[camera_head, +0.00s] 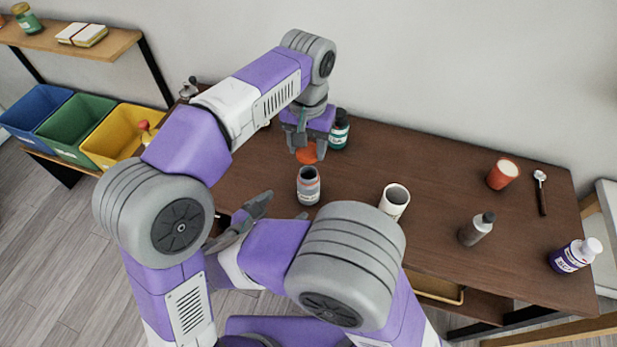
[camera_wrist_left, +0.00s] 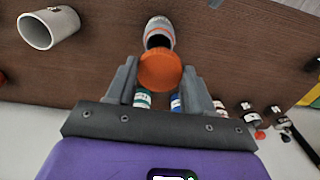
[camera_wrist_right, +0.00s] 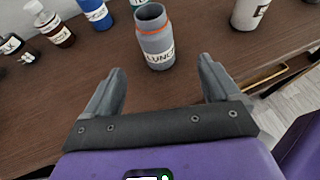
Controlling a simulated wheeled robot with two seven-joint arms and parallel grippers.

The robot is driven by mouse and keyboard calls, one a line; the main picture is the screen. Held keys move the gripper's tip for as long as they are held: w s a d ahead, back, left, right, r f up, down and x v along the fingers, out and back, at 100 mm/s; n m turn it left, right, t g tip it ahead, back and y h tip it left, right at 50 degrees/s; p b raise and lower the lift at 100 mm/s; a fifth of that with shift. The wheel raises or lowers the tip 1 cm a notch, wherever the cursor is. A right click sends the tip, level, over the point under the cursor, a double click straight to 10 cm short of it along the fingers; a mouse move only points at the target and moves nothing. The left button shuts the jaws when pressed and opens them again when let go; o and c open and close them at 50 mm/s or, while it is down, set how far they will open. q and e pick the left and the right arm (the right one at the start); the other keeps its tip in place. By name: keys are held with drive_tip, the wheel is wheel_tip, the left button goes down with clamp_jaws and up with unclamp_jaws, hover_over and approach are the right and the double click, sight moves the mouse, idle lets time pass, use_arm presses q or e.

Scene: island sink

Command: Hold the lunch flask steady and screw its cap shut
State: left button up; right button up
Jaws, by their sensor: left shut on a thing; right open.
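The lunch flask (camera_head: 308,187) is a grey, open-mouthed jar standing upright on the brown table. In the right wrist view the flask (camera_wrist_right: 156,42) shows its LUNCH label and an orange band below the rim. The orange cap (camera_wrist_left: 160,70) is off the flask. My left gripper (camera_head: 306,147) is shut on the cap, holding it above and slightly behind the flask in the head view. My right gripper (camera_head: 251,209) is open and empty. It is low to the left of the flask, which stands beyond its fingertips.
A white mug (camera_head: 394,202) stands right of the flask, and a teal bottle (camera_head: 339,131) behind it. The table between mug and red cup is clear.

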sight(302, 189)
use_arm(q)
drive_tip(key=shift+w+d+r, duration=0.1)
drive_tip(key=shift+w+d, duration=0.05)
drive_tip(key=shift+w, duration=0.1)
drive_tip(key=shift+s, duration=0.2)
use_arm(e)
drive_tip(key=x, duration=0.7)
drive_tip(key=r+x, duration=0.1)
drive_tip(key=x, duration=0.3)
drive_tip(key=shift+w+d+f, duration=0.1)
drive_tip(key=shift+w+f, duration=0.1)
drive_tip(key=shift+w, duration=0.4)
drive_tip(key=c, duration=1.5)
use_arm(q)
drive_tip(key=shift+f, duration=2.5)
drive_tip(key=shift+f, duration=0.85)
